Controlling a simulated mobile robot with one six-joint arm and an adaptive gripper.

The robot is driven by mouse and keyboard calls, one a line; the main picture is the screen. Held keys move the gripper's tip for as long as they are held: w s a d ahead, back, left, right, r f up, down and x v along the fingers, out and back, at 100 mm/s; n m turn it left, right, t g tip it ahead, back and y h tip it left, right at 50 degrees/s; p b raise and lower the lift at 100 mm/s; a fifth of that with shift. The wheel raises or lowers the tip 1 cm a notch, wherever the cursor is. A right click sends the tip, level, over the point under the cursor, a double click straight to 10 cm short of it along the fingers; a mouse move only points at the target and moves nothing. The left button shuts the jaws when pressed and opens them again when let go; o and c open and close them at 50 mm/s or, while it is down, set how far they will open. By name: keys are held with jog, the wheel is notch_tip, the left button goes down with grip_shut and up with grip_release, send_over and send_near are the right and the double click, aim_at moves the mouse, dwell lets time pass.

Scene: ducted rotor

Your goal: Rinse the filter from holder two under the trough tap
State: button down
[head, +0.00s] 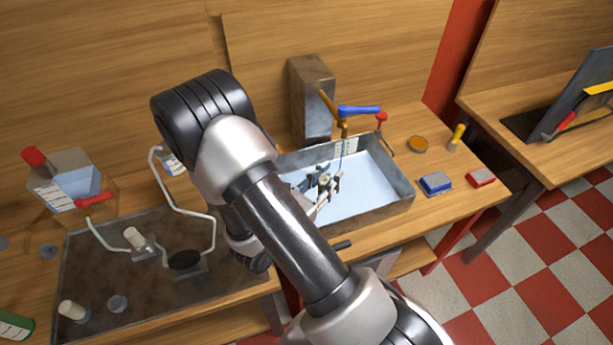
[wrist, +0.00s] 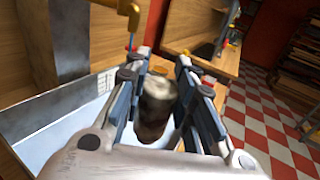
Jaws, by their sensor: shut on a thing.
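My gripper (head: 324,186) is over the trough (head: 398,196), low between its walls. In the wrist view, my gripper (wrist: 163,62) is shut on a filter (wrist: 157,100), a short cylinder, pale at one end and brown lower down. The filter is mostly hidden by the fingers in the head view. The brass trough tap (head: 343,128) with a blue lever (head: 360,111) stands at the trough's back edge. A thin blue stream (head: 341,149) shows under its spout, close behind my gripper. In the wrist view the tap (wrist: 132,12) is ahead, up and left of the filter. I cannot tell whether water touches it.
A dark tray (head: 85,265) at left holds white cylinders (head: 134,237), bent pipes (head: 205,216) and a black disc (head: 186,260). A clear tank (head: 75,180) with red valves stands behind. Right of the trough are a blue block (head: 435,183) and a red block (head: 481,178).

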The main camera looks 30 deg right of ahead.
jog(key=w+d+f+b, duration=0.2)
jog(key=w+d, duration=0.6)
jog(key=d, duration=0.3)
jog(key=shift+f, duration=0.4)
jog(key=shift+d, duration=0.1)
dwell(0.6)
jog(key=shift+s+d, duration=0.35)
jog(key=shift+s, duration=0.1)
jog(key=shift+w+a, duration=0.1)
jog(key=shift+w, duration=0.05)
jog(key=shift+w+a+b, duration=0.25)
jog(key=shift+w+b, duration=0.1)
jog(key=shift+s+d, duration=0.15)
jog(key=shift+s, duration=0.05)
dwell(0.3)
jog(key=shift+s+d, duration=0.2)
jog(key=shift+s, duration=0.1)
